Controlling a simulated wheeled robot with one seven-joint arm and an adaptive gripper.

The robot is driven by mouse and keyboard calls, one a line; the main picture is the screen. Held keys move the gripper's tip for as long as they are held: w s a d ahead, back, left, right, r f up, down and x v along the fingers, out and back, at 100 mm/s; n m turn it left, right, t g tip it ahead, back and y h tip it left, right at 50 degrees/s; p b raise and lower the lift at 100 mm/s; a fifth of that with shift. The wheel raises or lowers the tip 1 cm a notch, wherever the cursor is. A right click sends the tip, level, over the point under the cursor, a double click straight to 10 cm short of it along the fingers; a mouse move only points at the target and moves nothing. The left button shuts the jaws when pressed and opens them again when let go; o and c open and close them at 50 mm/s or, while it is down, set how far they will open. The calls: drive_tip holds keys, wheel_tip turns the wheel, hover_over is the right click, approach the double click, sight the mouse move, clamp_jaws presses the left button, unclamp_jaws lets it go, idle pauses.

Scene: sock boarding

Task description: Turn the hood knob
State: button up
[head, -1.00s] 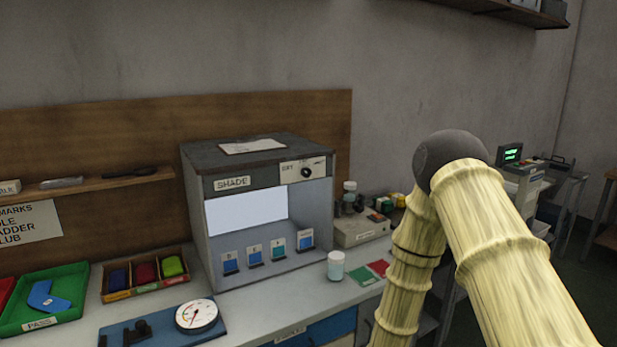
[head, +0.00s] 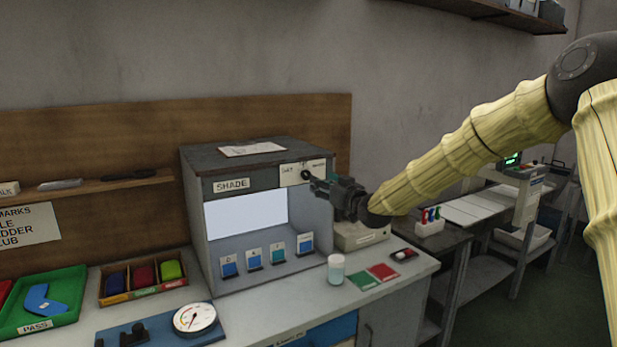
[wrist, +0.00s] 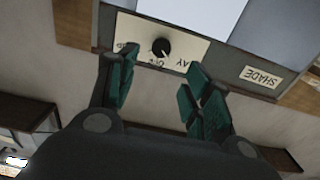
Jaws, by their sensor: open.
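The hood is a grey box marked SHADE (head: 232,185) on the bench. Its black knob (head: 306,174) sits on a white label plate (head: 290,176) at the upper right of its front. In the wrist view the knob (wrist: 161,47) shows upside down on its plate, beyond and between the two green-padded fingers. My gripper (head: 318,184) is just in front of the knob, at the hood's right front. In the wrist view my gripper (wrist: 158,82) is open and empty, with a visible gap between the fingertips. Whether any finger touches the plate cannot be told.
A white-capped jar (head: 336,270) stands on the bench below my gripper, beside green and red swatches (head: 372,277). A dial gauge (head: 195,318) and trays (head: 45,305) lie to the left.

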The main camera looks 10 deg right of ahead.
sight(308, 175)
drive_tip(key=p+x, duration=0.2)
drive_tip(key=x, duration=0.8)
drive_tip(key=shift+f, duration=0.1)
drive_tip(key=c, duration=1)
